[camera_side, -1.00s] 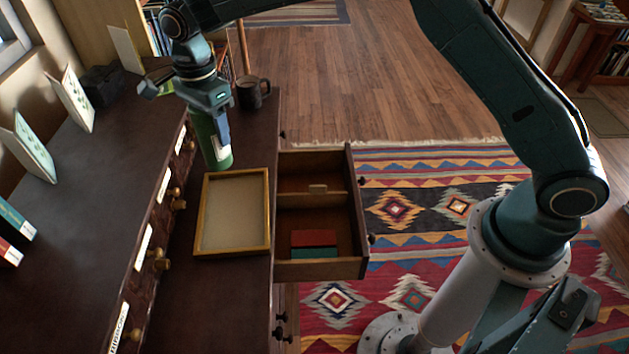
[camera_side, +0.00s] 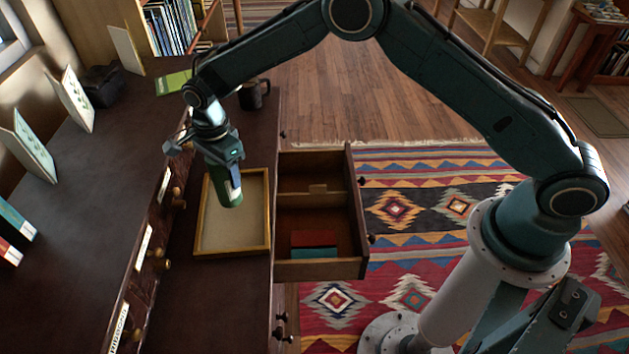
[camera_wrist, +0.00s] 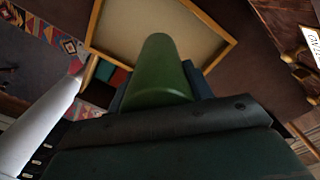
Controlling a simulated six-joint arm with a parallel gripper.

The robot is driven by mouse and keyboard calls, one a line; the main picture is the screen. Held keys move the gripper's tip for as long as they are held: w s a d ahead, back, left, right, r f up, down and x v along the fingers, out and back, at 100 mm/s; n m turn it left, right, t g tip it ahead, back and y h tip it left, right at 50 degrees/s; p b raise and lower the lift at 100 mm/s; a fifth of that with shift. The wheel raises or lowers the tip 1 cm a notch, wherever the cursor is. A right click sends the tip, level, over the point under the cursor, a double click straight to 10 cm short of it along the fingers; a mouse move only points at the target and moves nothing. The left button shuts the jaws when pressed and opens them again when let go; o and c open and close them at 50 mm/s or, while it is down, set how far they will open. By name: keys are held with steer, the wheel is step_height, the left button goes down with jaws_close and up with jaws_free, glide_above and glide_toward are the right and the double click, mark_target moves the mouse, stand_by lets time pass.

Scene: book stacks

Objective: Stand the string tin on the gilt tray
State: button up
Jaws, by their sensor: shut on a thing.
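The string tin (camera_side: 228,190) is a green cylinder with a pale label. My gripper (camera_side: 224,165) is shut on it and holds it over the gilt tray (camera_side: 267,225), which has a gold rim and a pale beige floor. The tin is slightly tilted, and whether its base touches the tray floor I cannot tell. In the wrist view the tin (camera_wrist: 160,70) shows between the jaws of my gripper, with the tray (camera_wrist: 207,15) beyond it. The tin's upper part is hidden by the gripper in the side view.
An open drawer (camera_side: 318,270) with red and teal books juts out right of the tray. A dark mug (camera_side: 253,95) and a green book (camera_side: 172,83) lie behind. Small labelled drawers with knobs (camera_side: 178,198) line the left. Cards (camera_side: 70,100) stand on the upper surface.

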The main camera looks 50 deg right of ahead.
mark_target(228, 184)
steer(key=shift+f, duration=2.05)
steer(key=shift+f, duration=0.2)
steer(key=o, duration=1.1)
steer(key=shift+r, duration=0.1)
step_height(228, 184, up, 12)
steer(key=shift+f, duration=0.1)
steer(key=shift+r, duration=0.2)
steer(key=shift+r, duration=0.1)
